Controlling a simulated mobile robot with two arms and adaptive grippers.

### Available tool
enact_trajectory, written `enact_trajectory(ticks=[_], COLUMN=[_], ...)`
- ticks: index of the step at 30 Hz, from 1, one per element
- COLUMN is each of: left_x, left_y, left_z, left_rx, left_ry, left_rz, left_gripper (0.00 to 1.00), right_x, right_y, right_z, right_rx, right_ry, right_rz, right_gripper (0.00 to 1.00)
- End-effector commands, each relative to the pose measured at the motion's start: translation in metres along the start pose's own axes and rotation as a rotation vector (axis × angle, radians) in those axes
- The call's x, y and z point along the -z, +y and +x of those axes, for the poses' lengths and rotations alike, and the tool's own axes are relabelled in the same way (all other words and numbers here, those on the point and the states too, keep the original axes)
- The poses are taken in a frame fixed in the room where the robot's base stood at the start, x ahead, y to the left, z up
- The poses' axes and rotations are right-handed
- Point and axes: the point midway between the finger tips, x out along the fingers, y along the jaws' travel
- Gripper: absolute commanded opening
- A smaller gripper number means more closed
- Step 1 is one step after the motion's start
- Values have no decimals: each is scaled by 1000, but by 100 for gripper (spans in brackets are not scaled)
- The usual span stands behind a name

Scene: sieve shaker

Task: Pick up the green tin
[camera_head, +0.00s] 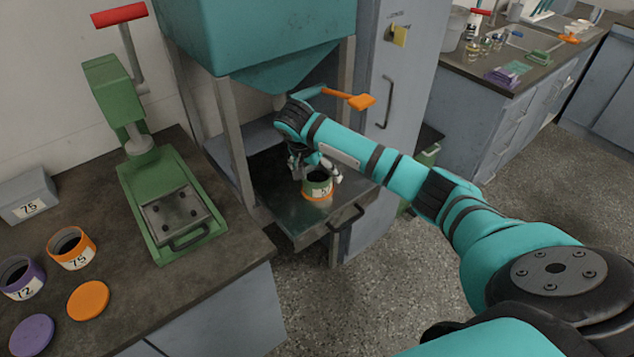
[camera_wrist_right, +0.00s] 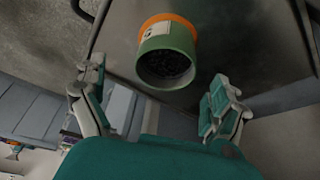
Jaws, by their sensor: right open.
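The green tin (camera_head: 318,184), with an orange band at its base and a white label, stands upright on the metal tray under the teal hopper. It holds dark material. My right gripper (camera_head: 315,173) is at the tin, with its fingers spread on either side. In the right wrist view the tin (camera_wrist_right: 168,52) lies just beyond the open fingertips of the right gripper (camera_wrist_right: 158,90), roughly centred between them. No finger clearly touches it there. My left gripper is not in view.
The metal tray (camera_head: 278,200) has a front handle and sits between the hopper's posts (camera_head: 231,140). A green press (camera_head: 165,215) stands to the left. Tins 72 (camera_head: 20,279) and 75 (camera_head: 72,249) and loose lids (camera_head: 88,300) lie on the left counter.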

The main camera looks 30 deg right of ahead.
Motion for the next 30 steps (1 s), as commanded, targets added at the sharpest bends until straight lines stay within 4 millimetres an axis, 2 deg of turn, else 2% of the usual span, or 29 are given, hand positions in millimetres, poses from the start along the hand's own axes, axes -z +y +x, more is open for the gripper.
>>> enact_trajectory(ticks=[2, 5, 13, 22, 30], left_x=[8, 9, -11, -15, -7], left_y=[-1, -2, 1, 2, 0], left_z=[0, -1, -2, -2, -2], left_rx=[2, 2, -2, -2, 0], left_ry=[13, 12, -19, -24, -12], left_rz=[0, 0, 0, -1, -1], left_gripper=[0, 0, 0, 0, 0], right_x=[0, 0, -1, -1, -1], right_y=[0, -2, -7, -8, -7], right_z=[4, 13, 50, 55, 55], right_rx=[-1, -1, -1, 1, 1], right_ry=[0, -1, 0, 0, 0], right_rz=[0, 0, 0, -1, -1], right_gripper=[98, 98, 98, 98, 63])
